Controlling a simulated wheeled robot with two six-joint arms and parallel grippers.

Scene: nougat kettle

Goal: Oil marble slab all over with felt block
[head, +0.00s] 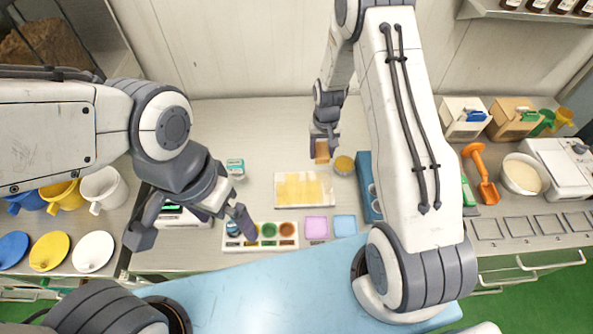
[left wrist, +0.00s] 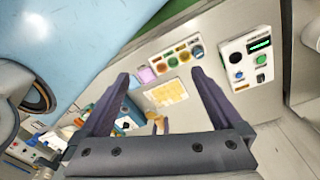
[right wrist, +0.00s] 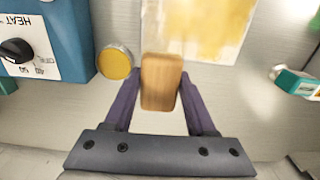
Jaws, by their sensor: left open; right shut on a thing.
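The marble slab (head: 330,203) lies flat on the bench, pale, with a broad uneven yellow patch over most of its middle. Paler strips show along its edges, mainly right and near. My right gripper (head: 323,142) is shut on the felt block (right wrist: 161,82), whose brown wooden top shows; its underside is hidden. The block is just beyond the slab's far edge, beside a round tin of yellow oil (head: 344,165); I cannot tell its height. The tin also shows in the right wrist view (right wrist: 115,63). My left gripper (head: 192,232) is open and empty, left of the slab.
A tray of coloured pots (head: 288,230) and pink (head: 316,228) and blue (head: 345,225) squares lie near the slab. A blue heater box (head: 365,170) stands to its right. A small teal-and-white box (head: 235,167) is at left. The bench behind the slab is mostly clear.

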